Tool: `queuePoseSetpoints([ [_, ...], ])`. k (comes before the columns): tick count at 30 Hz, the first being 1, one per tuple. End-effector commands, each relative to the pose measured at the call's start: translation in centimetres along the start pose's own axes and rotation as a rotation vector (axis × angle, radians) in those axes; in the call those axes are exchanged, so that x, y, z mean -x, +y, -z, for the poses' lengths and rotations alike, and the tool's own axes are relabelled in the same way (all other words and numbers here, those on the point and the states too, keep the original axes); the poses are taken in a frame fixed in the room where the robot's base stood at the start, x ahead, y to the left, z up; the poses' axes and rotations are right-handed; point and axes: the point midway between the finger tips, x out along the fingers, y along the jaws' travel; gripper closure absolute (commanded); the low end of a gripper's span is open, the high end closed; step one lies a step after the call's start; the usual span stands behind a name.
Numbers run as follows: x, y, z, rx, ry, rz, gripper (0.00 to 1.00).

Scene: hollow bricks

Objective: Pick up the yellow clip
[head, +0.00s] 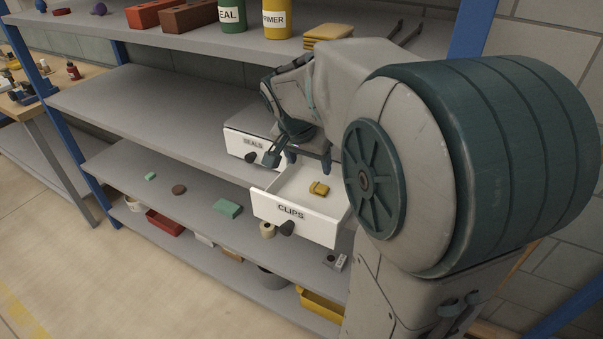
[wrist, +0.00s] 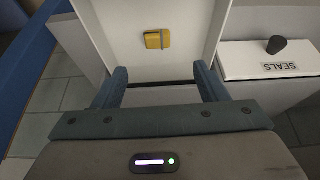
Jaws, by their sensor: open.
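The yellow clip (head: 319,188) lies on the floor of the open white drawer labelled CLIPS (head: 291,211). In the wrist view the clip (wrist: 155,39) shows as a small yellow block with a grey band near one end, with bare drawer floor around it. My gripper (head: 299,160) is open and empty above the back part of the drawer. In the wrist view the fingers of my gripper (wrist: 167,76) are spread wide, and the clip is beyond the fingertips, between their lines, not touched. Nothing hides the clip.
A shut drawer labelled SEALS (head: 252,147) stands beside the open one. The upper shelf (head: 220,38) carries bricks, a green can (head: 231,15) and a yellow can (head: 276,18). Small items, including a green block (head: 227,208), lie on the shelf below. The middle shelf is bare at left.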

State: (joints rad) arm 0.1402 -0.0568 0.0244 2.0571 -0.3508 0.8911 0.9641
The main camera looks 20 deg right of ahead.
Motion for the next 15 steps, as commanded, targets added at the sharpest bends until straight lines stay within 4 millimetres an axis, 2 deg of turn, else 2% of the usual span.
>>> queuePoseSetpoints([
  [9, -5.0, 0.0, 0.3, -0.018, 0.001, -0.005, 0.34],
  [15, -6.7, 0.0, 0.3, -0.017, 0.003, -0.003, 0.34],
])
